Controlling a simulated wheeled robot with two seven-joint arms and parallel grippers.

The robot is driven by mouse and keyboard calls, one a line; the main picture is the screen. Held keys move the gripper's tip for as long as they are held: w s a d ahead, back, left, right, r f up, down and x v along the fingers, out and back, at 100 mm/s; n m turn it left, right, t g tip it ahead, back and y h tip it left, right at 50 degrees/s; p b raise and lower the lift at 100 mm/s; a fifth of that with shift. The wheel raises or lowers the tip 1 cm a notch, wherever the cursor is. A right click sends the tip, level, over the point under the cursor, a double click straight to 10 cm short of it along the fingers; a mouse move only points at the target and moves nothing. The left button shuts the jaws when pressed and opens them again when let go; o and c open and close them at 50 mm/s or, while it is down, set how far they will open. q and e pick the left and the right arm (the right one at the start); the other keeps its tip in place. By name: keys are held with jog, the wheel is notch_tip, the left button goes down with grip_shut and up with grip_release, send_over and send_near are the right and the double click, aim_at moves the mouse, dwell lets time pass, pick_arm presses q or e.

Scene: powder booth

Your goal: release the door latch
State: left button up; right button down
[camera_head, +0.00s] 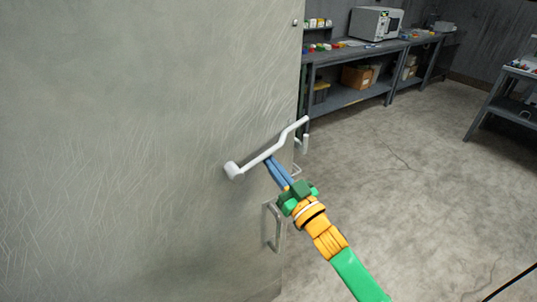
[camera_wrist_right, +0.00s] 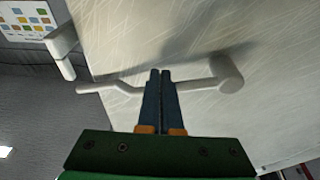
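The door (camera_head: 130,140) is a large brushed grey panel filling the left of the head view. Its latch lever (camera_head: 285,137) is a white cranked bar running from a round hub up to the right, close to the door's edge. The lever (camera_wrist_right: 197,84) also crosses the wrist view, with its hub at the right. My right gripper (camera_head: 267,160) comes from below right, its blue fingertips at the lever's middle. In the wrist view the fingers (camera_wrist_right: 160,73) are together, overlapping the lever; contact is not clear. My left gripper is not in view.
A grey pull handle (camera_head: 268,226) sits on the door below the lever, beside my right arm. Behind the door edge, a workbench (camera_head: 345,97) carries a microwave-like box (camera_head: 375,23) and small coloured items. Another table (camera_head: 500,95) stands at far right. Open floor lies between.

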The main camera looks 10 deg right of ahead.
notch_tip(320, 180, up, 5)
jog(key=p, duration=0.4)
jog(key=shift+r, duration=0.15)
jog(key=shift+r+p, duration=0.6)
jog(key=shift+r, duration=0.65)
jog(key=shift+s+a+r, duration=0.3)
jog(key=shift+a+r, duration=0.25)
jog(key=shift+a, duration=0.2)
jog(key=shift+s+a+r, duration=0.3)
jog(key=shift+a+r, duration=0.3)
jog(key=shift+a, duration=0.2)
jog(key=shift+s+a+r, duration=0.3)
jog(key=shift+a+r, duration=0.25)
jog(key=shift+a, duration=0.2)
jog(key=s+d, duration=0.5)
jog(key=s, duration=0.3)
jog(key=shift+s+d, duration=0.2)
jog(key=shift+s, duration=0.15)
